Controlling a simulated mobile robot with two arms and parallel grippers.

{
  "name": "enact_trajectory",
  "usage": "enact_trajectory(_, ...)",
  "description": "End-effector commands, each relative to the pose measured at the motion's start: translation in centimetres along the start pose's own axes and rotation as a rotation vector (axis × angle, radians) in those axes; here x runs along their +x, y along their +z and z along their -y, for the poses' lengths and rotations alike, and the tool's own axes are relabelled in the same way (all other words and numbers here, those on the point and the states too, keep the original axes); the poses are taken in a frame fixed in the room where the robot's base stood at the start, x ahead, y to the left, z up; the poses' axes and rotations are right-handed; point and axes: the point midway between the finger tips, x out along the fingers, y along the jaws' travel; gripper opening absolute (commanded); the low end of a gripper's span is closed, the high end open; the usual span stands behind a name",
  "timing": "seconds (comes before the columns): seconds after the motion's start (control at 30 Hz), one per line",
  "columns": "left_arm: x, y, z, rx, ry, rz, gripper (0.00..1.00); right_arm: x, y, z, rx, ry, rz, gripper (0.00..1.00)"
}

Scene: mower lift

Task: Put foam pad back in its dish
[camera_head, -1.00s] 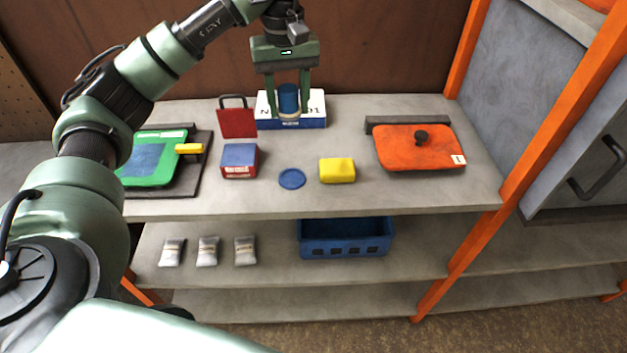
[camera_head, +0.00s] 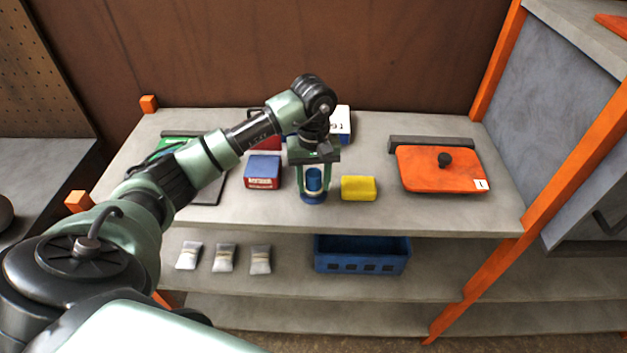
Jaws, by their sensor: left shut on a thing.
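My left gripper (camera_head: 313,188) points down over the front middle of the table and is shut on a blue cylinder (camera_head: 313,180), most likely the foam pad; its pale underside showed earlier. The cylinder is upright between the two green fingers. The round blue dish (camera_head: 313,201) is directly beneath it, mostly covered by the fingers and cylinder. I cannot tell whether the cylinder touches the dish or hangs just above it. My right gripper is not in view.
A yellow block (camera_head: 358,188) lies close to the right of the gripper. A blue and red box (camera_head: 262,171) stands to its left. An orange plate with a black knob (camera_head: 440,171) is at the right. A blue crate (camera_head: 362,255) sits on the shelf below.

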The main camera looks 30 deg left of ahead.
Motion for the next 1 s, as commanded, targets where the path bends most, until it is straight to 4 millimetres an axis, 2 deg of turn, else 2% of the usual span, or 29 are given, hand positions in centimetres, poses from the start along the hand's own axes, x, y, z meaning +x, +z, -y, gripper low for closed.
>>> enact_trajectory(0.1,0.8,0.0,0.0,-0.001,0.001,0.000,0.00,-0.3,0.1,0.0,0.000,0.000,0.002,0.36)
enact_trajectory(0.43,1.3,0.0,0.0,0.000,0.000,-0.001,0.00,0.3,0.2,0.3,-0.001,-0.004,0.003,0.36)
enact_trajectory(0.47,1.1,0.0,0.0,0.000,0.000,-0.001,0.52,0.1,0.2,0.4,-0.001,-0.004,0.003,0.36)
enact_trajectory(0.5,1.1,0.0,0.0,0.000,0.000,-0.001,0.64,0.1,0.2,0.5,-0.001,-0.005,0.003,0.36)
enact_trajectory(0.53,1.1,0.0,0.0,0.000,0.000,-0.001,0.66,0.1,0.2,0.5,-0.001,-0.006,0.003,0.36)
enact_trajectory(0.9,0.6,0.0,0.0,0.000,0.001,0.000,0.66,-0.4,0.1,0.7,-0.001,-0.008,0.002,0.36)
enact_trajectory(1.0,-0.2,-0.2,-0.1,0.000,0.004,-0.006,0.66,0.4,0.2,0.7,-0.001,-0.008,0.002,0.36)
